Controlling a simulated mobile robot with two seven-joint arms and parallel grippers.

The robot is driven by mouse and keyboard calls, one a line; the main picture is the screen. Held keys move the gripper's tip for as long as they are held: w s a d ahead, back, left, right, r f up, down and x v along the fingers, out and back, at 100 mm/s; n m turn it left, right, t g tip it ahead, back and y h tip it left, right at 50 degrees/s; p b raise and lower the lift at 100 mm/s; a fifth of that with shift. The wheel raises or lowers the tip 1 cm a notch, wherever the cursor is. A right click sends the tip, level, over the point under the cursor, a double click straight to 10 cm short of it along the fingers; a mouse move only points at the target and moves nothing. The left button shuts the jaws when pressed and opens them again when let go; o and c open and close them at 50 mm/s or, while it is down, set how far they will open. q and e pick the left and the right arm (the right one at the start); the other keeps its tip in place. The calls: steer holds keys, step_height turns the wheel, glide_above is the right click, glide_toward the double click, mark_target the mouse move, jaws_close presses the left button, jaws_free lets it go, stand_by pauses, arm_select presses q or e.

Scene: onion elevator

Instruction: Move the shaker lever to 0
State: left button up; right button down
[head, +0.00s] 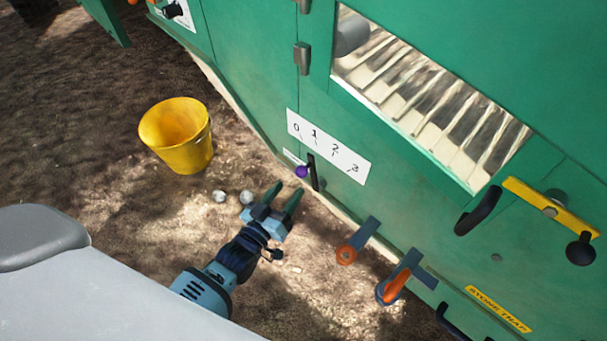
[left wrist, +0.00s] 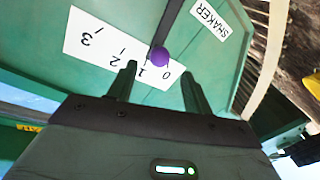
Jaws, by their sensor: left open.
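The shaker lever (head: 302,171) has a purple round knob and sticks out of a dark slot in the green machine wall, below a white scale plate (head: 328,147) numbered 0 to 3. In the head view the knob is under the 0 and 1 end. In the left wrist view the knob (left wrist: 160,57) appears near the 0 and 1 marks; its exact setting I cannot tell. My left gripper (head: 280,197) is open and empty, facing the wall just short of the knob. In the left wrist view the knob appears between its fingertips (left wrist: 157,72), apparently not gripped. My right gripper is not seen.
A yellow bucket (head: 177,136) stands on the soil at left, with two pale onions (head: 246,197) near my gripper. Orange-handled levers (head: 346,255) stick out of the wall at lower right. A yellow bar (head: 550,208) with a black knob is at far right.

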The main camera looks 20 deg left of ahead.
mark_target(299, 176)
arm_select(q)
steer(key=shift+w, duration=0.1)
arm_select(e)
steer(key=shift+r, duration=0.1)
arm_select(q)
steer(key=w, duration=0.2)
steer(key=w+b, duration=0.1)
steer(key=w, duration=0.1)
steer(key=w+d+b, duration=0.1)
steer(key=w, duration=0.1)
steer(key=shift+w+f, duration=0.1)
steer(key=shift+w, duration=0.65)
steer(key=shift+c, duration=0.5)
steer(key=c, duration=0.5)
jaws_close()
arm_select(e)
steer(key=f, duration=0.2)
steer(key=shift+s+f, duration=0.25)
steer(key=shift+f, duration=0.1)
